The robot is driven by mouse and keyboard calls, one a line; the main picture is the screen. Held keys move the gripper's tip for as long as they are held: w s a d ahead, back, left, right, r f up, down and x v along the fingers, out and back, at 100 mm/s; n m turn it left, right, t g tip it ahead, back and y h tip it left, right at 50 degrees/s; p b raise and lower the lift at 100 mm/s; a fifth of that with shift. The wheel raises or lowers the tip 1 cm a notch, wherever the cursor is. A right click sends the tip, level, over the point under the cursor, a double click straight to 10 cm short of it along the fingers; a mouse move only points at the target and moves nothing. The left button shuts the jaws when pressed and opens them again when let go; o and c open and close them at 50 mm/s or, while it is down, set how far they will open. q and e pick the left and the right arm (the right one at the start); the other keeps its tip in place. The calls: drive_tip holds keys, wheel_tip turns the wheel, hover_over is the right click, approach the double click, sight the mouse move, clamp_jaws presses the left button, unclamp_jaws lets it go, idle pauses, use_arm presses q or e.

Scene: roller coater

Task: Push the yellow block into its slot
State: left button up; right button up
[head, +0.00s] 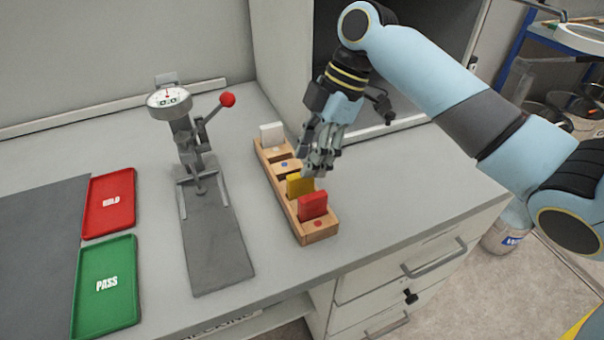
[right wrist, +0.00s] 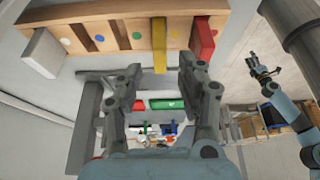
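In the right wrist view the yellow block (right wrist: 160,45) sticks out of the rack, in line with the gap between my fingers. My right gripper (head: 322,165) is just above and behind the yellow block in the head view. In the right wrist view its fingers (right wrist: 160,82) are apart with nothing gripped. My left gripper (right wrist: 265,72) is small at the right of the wrist view; its opening is unclear.
A white block (head: 271,134) stands at the rack's far end. A press with a dial (head: 170,97) and red-knobbed lever stands to the left. Beyond it lie a red HOLD tray (head: 109,203) and green PASS tray (head: 106,285). The table right of the rack is clear.

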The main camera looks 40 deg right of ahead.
drive_tip(key=v, duration=0.7)
drive_tip(key=shift+b, duration=0.3)
